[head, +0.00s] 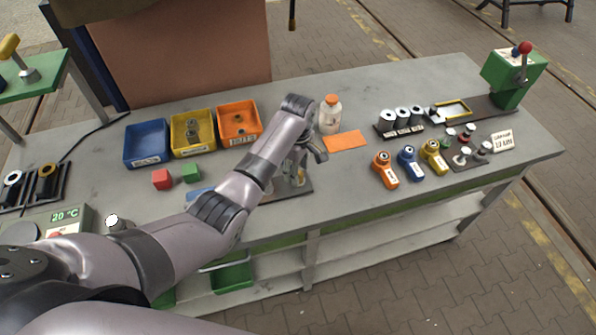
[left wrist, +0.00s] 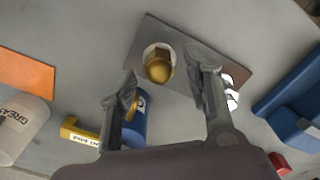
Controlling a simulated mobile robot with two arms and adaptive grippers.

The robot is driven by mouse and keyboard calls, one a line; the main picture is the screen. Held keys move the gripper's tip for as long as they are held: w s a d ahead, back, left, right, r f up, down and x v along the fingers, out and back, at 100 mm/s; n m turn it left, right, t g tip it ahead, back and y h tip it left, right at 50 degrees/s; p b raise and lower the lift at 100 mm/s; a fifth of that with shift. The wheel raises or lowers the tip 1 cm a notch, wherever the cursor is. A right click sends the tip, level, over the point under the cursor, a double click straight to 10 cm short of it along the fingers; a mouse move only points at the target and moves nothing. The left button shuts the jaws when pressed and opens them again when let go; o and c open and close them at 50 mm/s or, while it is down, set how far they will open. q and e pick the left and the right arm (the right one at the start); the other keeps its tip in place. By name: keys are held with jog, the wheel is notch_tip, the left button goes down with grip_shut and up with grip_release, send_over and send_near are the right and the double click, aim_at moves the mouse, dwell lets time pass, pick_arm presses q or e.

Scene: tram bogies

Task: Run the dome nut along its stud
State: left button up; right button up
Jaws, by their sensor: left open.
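The brass dome nut (left wrist: 158,68) shows in the left wrist view on a pale round base on a grey-brown plate (left wrist: 150,32). Its stud is hidden under it. My left gripper (left wrist: 161,74) is open, with one finger on each side of the nut in that view and gaps between. I cannot tell how far the fingertips are above the plate. In the head view my left gripper (head: 303,160) points down over the plate (head: 303,189), and my arm hides most of it. My right gripper is not in view.
Blue (head: 147,144), yellow (head: 193,132) and orange (head: 238,121) bins stand behind. Red (head: 162,179) and green (head: 191,173) blocks are left.

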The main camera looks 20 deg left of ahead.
pick_arm(q)
jog(key=shift+f, duration=1.15)
jog(key=shift+c, duration=0.2)
grip_shut()
